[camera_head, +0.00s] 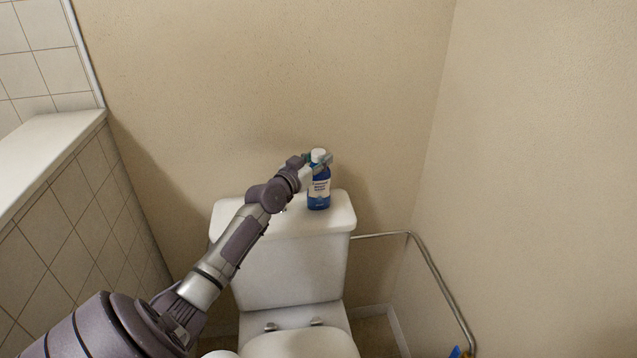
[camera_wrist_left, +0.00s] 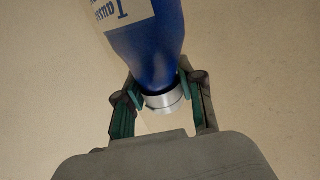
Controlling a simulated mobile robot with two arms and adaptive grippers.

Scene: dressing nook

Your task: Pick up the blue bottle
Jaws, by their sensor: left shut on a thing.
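The blue bottle (camera_head: 319,196) has a white cap and a pale label. In the head view it is upright at the top of the toilet tank (camera_head: 285,219), near the right end of the lid. I cannot tell whether its base touches the lid. In the left wrist view the two fingers of the gripper (camera_wrist_left: 161,97) sit on either side of the neck of the bottle (camera_wrist_left: 150,45). My right gripper is not in view.
The toilet seat lid (camera_head: 300,345) is below the tank. A metal rail (camera_head: 440,285) runs along the right wall. A tiled ledge (camera_head: 45,160) stands at the left. The wall behind the tank is bare.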

